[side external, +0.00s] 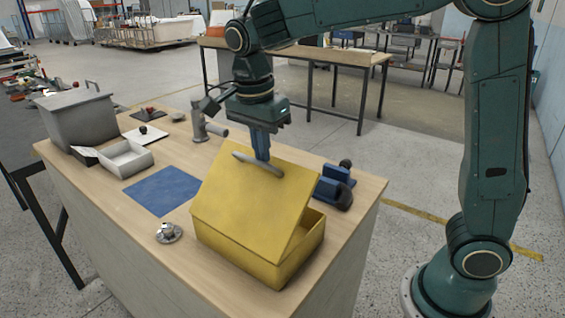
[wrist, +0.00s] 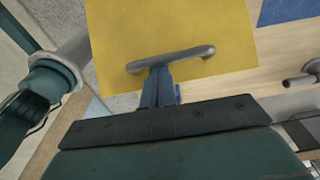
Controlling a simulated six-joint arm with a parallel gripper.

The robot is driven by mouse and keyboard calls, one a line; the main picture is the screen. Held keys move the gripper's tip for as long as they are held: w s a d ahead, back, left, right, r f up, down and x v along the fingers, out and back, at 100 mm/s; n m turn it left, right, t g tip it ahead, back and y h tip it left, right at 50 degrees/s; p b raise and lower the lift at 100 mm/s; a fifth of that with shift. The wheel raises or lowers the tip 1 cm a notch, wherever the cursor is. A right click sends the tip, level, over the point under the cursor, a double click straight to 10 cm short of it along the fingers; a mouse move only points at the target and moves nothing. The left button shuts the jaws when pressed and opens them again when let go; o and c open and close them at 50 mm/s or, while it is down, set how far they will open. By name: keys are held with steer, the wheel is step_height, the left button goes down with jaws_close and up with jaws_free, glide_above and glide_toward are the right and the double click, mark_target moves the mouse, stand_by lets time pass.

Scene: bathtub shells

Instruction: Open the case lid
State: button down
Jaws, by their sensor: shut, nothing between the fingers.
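The yellow case (side external: 275,262) stands on the wooden workbench. Its lid (side external: 245,205) is tilted up part way, with a gap between lid and box on the right side. A grey bar handle (side external: 243,157) is on the lid's raised part. My gripper (side external: 262,157) points down at the handle, its fingers shut and close against or behind the bar. In the wrist view the fingers (wrist: 160,98) reach the underside of the grey handle (wrist: 185,57), with the yellow lid (wrist: 135,30) behind. I cannot tell exactly how they touch. The inside of the case is mostly hidden.
A blue mat (side external: 163,191) lies left of the case, with a round metal fitting (side external: 168,232) in front. A dark blue block-like object (side external: 336,186) is close on the right. A grey tap-like fixture (side external: 200,127), a white tray (side external: 126,160) and a grey bin (side external: 77,122) stand farther back left.

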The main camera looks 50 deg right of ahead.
steer(key=shift+a+r, duration=0.25)
steer(key=shift+a, duration=0.35)
steer(key=shift+a+r, duration=0.25)
steer(key=shift+a, duration=0.3)
steer(key=a+r, duration=0.1)
steer(key=a, duration=1)
steer(key=shift+a, duration=0.15)
steer(key=shift+r, duration=0.1)
